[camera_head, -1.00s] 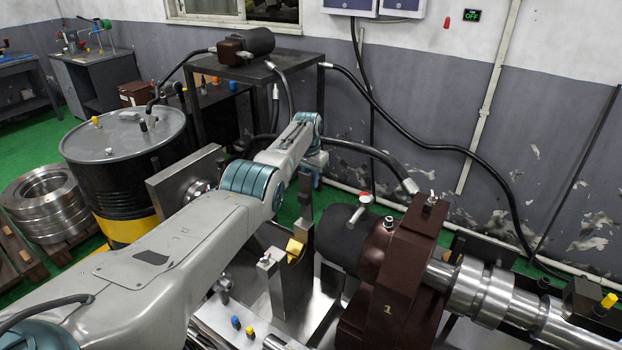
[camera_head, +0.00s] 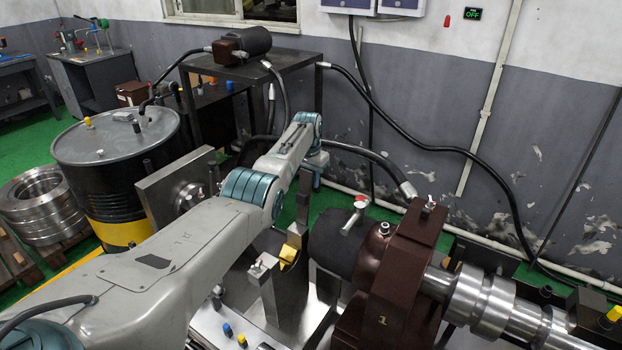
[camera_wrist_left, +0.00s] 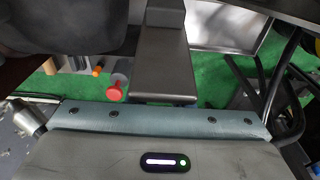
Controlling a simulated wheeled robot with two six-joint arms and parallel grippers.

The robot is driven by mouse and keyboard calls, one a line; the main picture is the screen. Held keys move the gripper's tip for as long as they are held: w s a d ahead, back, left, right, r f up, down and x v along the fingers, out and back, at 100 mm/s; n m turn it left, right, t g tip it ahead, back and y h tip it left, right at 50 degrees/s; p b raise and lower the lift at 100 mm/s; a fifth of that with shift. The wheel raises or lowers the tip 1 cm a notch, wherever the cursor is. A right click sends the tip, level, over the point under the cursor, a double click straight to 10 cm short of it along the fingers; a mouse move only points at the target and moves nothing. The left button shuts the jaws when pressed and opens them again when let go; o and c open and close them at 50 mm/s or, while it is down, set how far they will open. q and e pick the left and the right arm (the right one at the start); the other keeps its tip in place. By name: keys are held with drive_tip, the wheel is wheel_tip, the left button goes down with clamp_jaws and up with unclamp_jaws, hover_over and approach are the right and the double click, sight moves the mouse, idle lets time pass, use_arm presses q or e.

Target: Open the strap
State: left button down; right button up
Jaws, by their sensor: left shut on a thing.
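My left arm reaches in from the lower left in the head view. Its gripper (camera_head: 313,180) points down behind the fixture posts, left of the black cylinder (camera_head: 333,240). Its fingertips are mostly hidden there. In the left wrist view a dark grey flat bar (camera_wrist_left: 165,65), seemingly the strap, runs up the middle in front of the gripper housing. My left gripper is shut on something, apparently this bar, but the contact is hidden. The black cylinder also shows as a dark rounded mass in the wrist view (camera_wrist_left: 60,25). My right gripper is not in view.
A brown housing (camera_head: 390,270) with a steel shaft (camera_head: 480,295) stands at the right. A black drum (camera_head: 110,180) and a square steel plate (camera_head: 160,190) stand at the left.

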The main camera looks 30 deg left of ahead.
use_arm(q)
drive_tip(key=shift+d+f, duration=0.1)
drive_tip(key=shift+f, duration=0.05)
drive_tip(key=c, duration=1.5)
unclamp_jaws()
drive_tip(key=shift+o, duration=1.1)
drive_tip(key=shift+r, duration=0.6)
drive_tip(key=r, duration=0.3)
drive_tip(key=r+b, duration=0.1)
drive_tip(key=r, duration=0.2)
drive_tip(key=r+b, duration=0.1)
drive_tip(key=r, duration=0.2)
drive_tip(key=shift+s, duration=0.4)
drive_tip(key=shift+r, duration=0.25)
